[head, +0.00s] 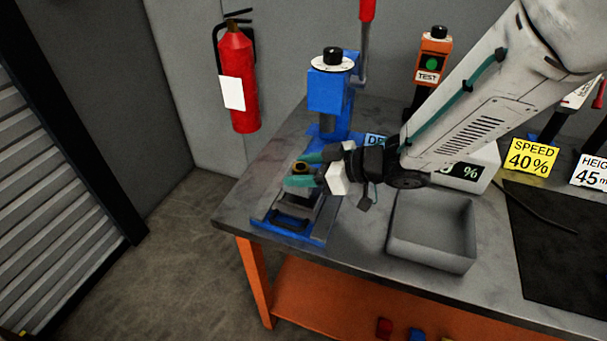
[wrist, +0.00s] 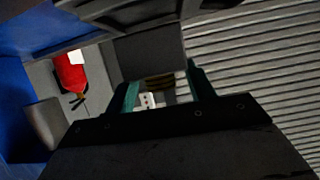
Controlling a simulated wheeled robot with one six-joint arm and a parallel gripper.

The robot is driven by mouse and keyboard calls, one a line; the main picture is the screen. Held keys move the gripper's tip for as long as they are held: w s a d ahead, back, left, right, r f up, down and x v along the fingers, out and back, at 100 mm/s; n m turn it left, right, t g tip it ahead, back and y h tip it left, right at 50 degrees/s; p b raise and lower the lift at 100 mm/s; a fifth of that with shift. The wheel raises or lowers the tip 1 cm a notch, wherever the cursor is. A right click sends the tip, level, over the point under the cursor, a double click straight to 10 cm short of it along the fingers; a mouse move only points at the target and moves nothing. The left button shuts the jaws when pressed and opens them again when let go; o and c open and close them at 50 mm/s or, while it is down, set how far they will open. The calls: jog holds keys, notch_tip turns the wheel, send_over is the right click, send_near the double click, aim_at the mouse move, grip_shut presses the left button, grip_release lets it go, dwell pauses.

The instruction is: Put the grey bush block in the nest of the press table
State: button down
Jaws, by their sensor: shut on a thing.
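My gripper (head: 306,170) is above the front part of the blue press (head: 331,92), with its teal fingers pointing left. It is shut on the grey bush block, mostly hidden by the fingers; a dark and yellow round top (head: 301,167) shows between them. In the wrist view my gripper (wrist: 160,88) has a dark, brown-banded part (wrist: 158,81) between its fingers. The press table (head: 297,212) is grey and dark on a blue base (head: 287,230), below the gripper. The nest is hidden, and I cannot tell whether the block touches the table.
A grey open bin (head: 440,257) stands right of the press on the workbench (head: 361,250). A TEST button post (head: 433,55) and a yellow SPEED card (head: 533,156) are farther right. A red extinguisher (head: 238,75) hangs on the wall. The bench's left edge is close to the press.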

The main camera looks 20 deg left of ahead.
jog(key=shift+f, duration=1.1)
jog(key=c, duration=0.5)
grip_release()
jog(key=shift+f, duration=0.15)
jog(key=shift+d, duration=0.1)
jog(key=shift+d+r, duration=0.3)
jog(key=v, duration=1.1)
jog(key=shift+d+r, duration=0.1)
